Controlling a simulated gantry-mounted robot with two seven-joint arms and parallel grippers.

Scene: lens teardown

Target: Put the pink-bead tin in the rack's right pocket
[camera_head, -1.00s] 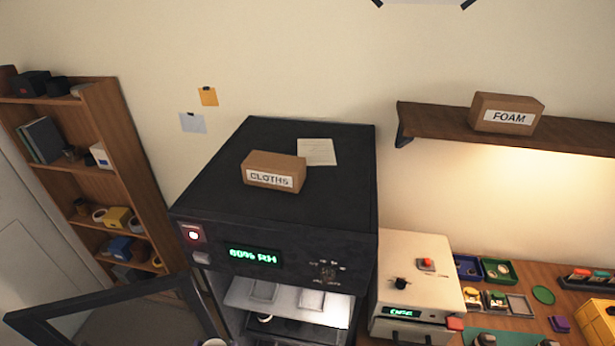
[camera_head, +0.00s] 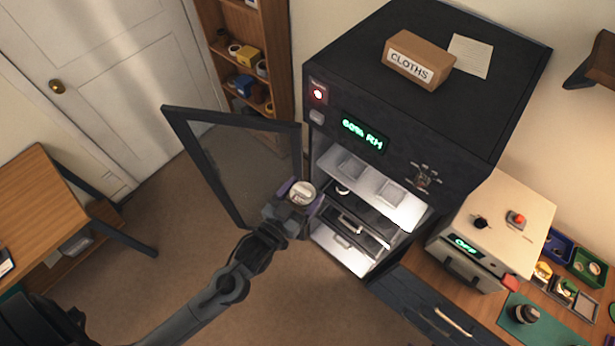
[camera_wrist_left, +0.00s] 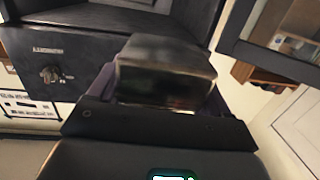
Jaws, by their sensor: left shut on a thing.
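My left gripper (camera_head: 301,194) is shut on a small round tin (camera_head: 303,190) with a pale lid, in front of the open black cabinet and by its glass door. Bead colour cannot be made out. In the left wrist view the tin (camera_wrist_left: 165,72) is a blurred grey metal shape between the fingers. A white rack (camera_head: 371,182) lies on the cabinet's upper level, with a left pocket (camera_head: 352,166) and a right pocket (camera_head: 391,193). Both pockets look empty. The tin is left of the rack and outside the cabinet. My right gripper is not in view.
The cabinet door (camera_head: 236,170) stands open to the left, close to my gripper. Dark lower shelves (camera_head: 360,220) sit below the rack. A cream box (camera_head: 497,230) stands on the bench to the right. The floor in front is clear.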

